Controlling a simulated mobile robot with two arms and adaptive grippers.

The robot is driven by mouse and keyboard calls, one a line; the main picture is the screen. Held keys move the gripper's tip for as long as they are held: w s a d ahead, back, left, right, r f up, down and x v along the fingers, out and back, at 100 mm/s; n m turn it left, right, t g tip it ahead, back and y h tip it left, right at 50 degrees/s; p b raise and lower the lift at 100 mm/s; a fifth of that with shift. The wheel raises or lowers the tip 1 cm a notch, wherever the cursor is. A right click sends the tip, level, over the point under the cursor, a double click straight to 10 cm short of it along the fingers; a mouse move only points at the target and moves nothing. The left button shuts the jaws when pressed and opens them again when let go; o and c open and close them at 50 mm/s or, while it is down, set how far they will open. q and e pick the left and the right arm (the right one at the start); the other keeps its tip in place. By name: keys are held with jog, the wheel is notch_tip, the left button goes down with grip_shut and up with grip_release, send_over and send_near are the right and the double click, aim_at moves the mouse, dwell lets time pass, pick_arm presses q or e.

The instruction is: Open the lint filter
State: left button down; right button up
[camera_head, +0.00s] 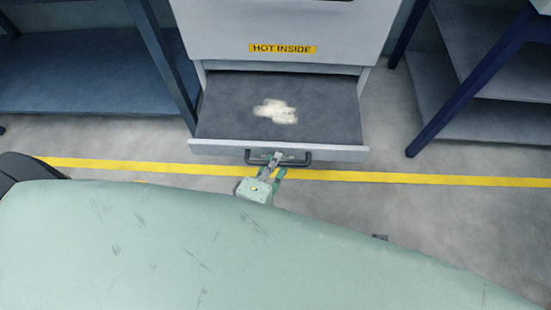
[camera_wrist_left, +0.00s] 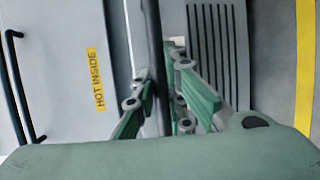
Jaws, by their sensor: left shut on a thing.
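The lint filter (camera_head: 225,120) is a dark flat drawer with a pale front panel, standing well out of the machine (camera_head: 290,25) below the HOT INSIDE label. A cream patch of lint (camera_head: 275,111) lies on its dark surface. A dark bar handle (camera_head: 303,160) runs along its front. My left gripper (camera_head: 273,161) is shut on the handle near its middle. In the left wrist view the dark bar (camera_wrist_left: 156,60) passes between the fingers of my left gripper (camera_wrist_left: 161,80). The fingers partly cover the handle. My right gripper is in neither view.
Blue-legged shelving stands at the left (camera_head: 80,75) and right (camera_head: 480,75) of the machine. A yellow floor line (camera_head: 430,180) crosses in front. Grey floor is clear on both sides of the drawer. My own green body covers the lower part of the head view.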

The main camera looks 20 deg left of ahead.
pick_arm(q)
jog(key=c, duration=1.8)
grip_release()
jog(key=v, duration=1.2)
jog(key=shift+f, duration=0.15)
